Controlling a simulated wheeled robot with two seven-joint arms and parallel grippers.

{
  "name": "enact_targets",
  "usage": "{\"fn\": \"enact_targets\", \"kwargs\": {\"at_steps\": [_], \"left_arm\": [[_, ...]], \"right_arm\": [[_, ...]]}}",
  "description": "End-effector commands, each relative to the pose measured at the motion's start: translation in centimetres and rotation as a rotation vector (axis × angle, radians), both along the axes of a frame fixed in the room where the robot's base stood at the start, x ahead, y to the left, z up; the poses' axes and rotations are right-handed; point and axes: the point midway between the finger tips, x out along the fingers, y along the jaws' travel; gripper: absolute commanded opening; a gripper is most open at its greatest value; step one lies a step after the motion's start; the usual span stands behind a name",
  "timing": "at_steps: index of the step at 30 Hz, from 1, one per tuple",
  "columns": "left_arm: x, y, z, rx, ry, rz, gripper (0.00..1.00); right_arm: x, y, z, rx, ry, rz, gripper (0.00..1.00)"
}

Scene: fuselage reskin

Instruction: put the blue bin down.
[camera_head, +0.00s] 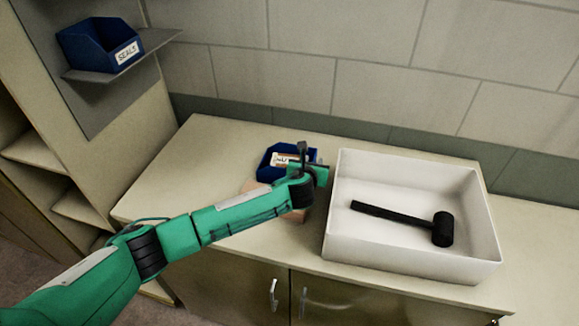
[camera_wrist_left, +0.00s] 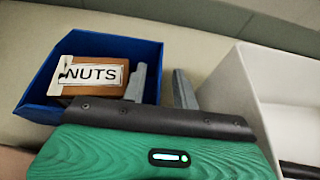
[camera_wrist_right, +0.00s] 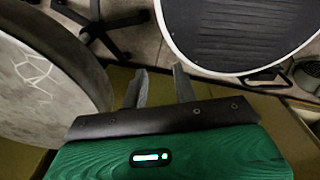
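A blue bin (camera_head: 268,165) sits on the counter, left of the white tray. In the left wrist view the bin (camera_wrist_left: 100,47) holds a brown block (camera_wrist_left: 98,75) with a white label reading NUTS. My left gripper (camera_wrist_left: 160,85) is at the bin's right wall. Its fingers are apart, one on the inner side of the wall and one on the outer side, with gaps showing. In the head view my left gripper (camera_head: 303,160) partly covers the bin. A second blue bin (camera_head: 98,48), labelled SEALS, sits on the wall shelf. My right gripper (camera_wrist_right: 160,85) is open and empty.
The white tray (camera_head: 335,215) on the counter holds a black mallet (camera_head: 405,220). A tan object (camera_head: 252,186) shows partly behind my left arm. The counter (camera_head: 190,150) is clear at the left. In the right wrist view are a round black-topped stool (camera_wrist_right: 235,30) and a chair base (camera_wrist_right: 95,25).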

Motion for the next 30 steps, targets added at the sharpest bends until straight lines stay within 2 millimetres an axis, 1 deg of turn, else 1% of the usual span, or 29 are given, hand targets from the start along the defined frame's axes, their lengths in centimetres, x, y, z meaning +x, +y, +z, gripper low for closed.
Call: {"fn": "enact_targets", "kwargs": {"at_steps": [6,7,11,12,25,30], "left_arm": [[0.1,0.0,0.0,0.0,0.0,0.0,0.29],[0.1,0.0,0.0,0.0,0.0,0.0,0.27],[0.0,0.0,0.0,0.0,0.0,0.0,0.02],[0.0,0.0,0.0,0.0,0.0,0.0,0.0],[0.1,0.0,0.2,-0.001,-0.003,0.0,0.0],[0.2,0.0,1.1,-0.002,-0.004,0.0,0.0]], "right_arm": [[0.0,0.0,0.0,0.0,0.0,-0.001,0.29],[0.0,0.0,0.0,0.0,0.0,-0.001,0.29],[0.0,0.0,0.0,0.0,0.0,-0.001,0.29],[0.0,0.0,0.0,0.0,0.0,-0.001,0.29],[0.2,0.4,0.0,0.005,-0.002,-0.003,0.29],[0.2,0.4,-0.4,0.005,-0.002,-0.002,0.29]]}}
